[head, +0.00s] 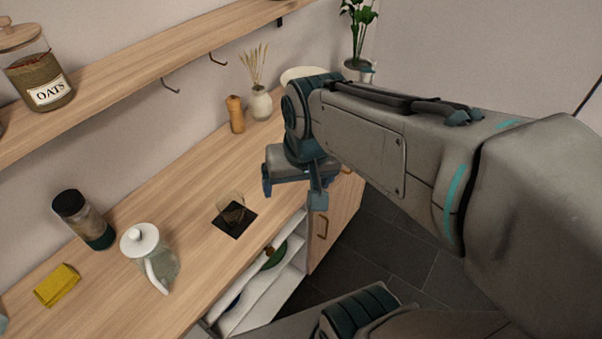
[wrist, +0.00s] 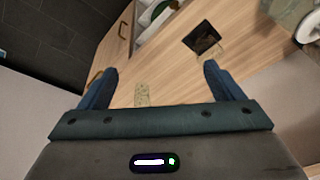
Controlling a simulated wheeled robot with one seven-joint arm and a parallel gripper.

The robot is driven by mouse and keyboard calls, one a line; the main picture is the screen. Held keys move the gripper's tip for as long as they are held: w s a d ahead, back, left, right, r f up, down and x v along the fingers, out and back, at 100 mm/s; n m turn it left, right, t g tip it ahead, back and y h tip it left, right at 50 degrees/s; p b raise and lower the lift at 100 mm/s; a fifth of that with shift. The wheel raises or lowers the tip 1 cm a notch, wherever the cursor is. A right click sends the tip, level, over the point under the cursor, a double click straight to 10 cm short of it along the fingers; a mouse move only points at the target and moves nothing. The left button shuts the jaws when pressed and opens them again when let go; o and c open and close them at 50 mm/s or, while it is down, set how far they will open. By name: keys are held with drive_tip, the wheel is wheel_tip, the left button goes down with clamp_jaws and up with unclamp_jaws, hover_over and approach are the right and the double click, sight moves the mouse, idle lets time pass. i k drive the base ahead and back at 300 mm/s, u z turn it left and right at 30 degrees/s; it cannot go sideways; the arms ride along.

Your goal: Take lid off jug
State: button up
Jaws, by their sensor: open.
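The jug (head: 161,268) is clear glass with a white handle and stands upright on the wooden counter at the lower left in the head view. Its round white lid (head: 139,239) with a knob sits on top of it. In the wrist view a part of the jug (wrist: 291,10) and its white lid (wrist: 308,30) show at the top right edge. My gripper (head: 292,195) is open and empty, above the right part of the counter, well to the right of the jug. Its two blue fingers are spread apart in the wrist view (wrist: 158,77).
A dark coaster (head: 235,219) with a glass (head: 232,205) lies between jug and gripper. A dark-lidded jar (head: 84,219) and a yellow cloth (head: 57,285) are left of the jug. A wooden shelf (head: 150,75) with hooks runs above. A pepper mill (head: 235,114) and vase (head: 260,103) stand behind.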

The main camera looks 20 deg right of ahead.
sight(140, 240)
drive_tip(key=u, duration=1.3)
drive_tip(key=k, duration=0.45)
drive_tip(key=u, duration=0.7)
drive_tip(key=i, duration=0.55)
drive_tip(key=z, duration=0.35)
